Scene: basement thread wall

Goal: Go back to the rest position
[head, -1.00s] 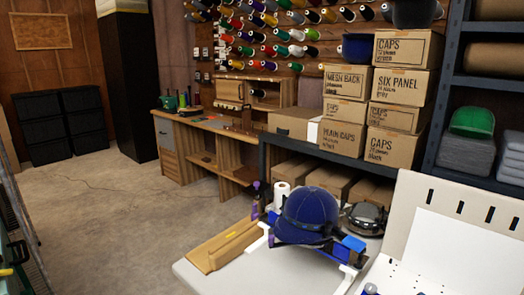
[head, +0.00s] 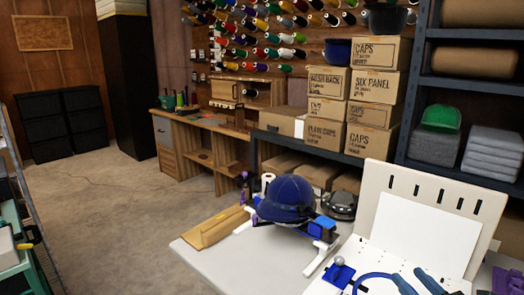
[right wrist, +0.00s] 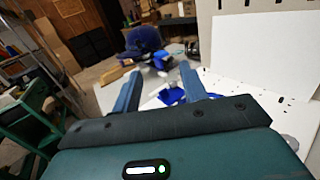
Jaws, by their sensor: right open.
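My right gripper (head: 407,274) is at the bottom right of the head view, its two dark blue fingers over the white table (head: 215,262). In the right wrist view my right gripper (right wrist: 160,72) is open, with its fingers wide apart and nothing held between them. A blue cap (head: 287,197) sits on a white and blue holder (head: 322,230) on the table, clear of the gripper. It is blurred beyond the fingers in the right wrist view (right wrist: 146,38). My left gripper is not in view.
A blue clamp-like part (head: 338,272) and a blue curved piece (head: 368,279) lie near my right gripper. A white slotted panel (head: 435,195) stands behind it. A wooden piece (head: 215,228) lies at the table's left. A green cart (head: 12,225) is at far left. The floor between is open.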

